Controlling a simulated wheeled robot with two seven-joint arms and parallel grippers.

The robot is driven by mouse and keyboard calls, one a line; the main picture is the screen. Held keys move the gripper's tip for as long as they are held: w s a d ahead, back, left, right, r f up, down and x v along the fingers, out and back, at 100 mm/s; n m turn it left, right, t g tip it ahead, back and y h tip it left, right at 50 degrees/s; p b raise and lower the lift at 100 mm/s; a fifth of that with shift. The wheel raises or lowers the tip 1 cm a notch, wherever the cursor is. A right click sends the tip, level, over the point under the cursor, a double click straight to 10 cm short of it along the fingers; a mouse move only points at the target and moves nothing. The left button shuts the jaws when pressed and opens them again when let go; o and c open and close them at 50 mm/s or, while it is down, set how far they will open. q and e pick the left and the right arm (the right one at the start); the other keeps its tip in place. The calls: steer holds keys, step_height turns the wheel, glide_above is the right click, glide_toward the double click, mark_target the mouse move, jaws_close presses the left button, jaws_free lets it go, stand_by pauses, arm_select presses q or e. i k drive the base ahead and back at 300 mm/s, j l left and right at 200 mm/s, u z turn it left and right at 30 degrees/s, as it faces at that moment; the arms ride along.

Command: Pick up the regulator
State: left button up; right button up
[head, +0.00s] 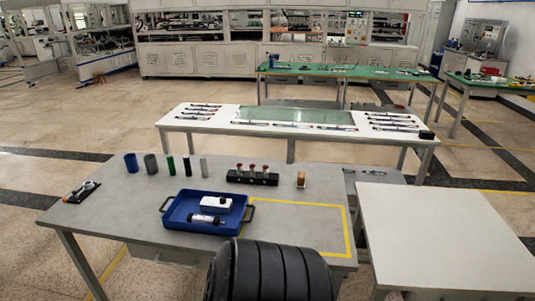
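I cannot tell for certain which item is the regulator. A blue tray (178,223) with black handles sits on the grey table. In it lie a small white block with a dark top part (216,202) and a silver-and-black cylinder (206,219), lying on its side. A small white-and-dark device (82,191) lies at the table's left end. A black block with several red-topped fittings (252,176) stands behind the tray to the right. Neither of my grippers is in view.
Blue, grey, green and silver cylinders stand in a row at the back left; a tan cylinder (301,179) stands at right. A yellow-outlined area (298,226) right of the tray is empty. A bare white table (440,235) stands at right; a parts-covered table (255,129) stands behind.

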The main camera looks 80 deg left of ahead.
mark_target(208, 203)
steer(key=u, duration=0.9)
steer(key=k+u, duration=0.1)
steer(key=u, duration=1.2)
steer(key=k+u, duration=0.1)
steer(key=u, duration=0.75)
steer(key=i+j+z, duration=0.1)
steer(key=i+j, duration=0.15)
steer(key=j, duration=0.15)
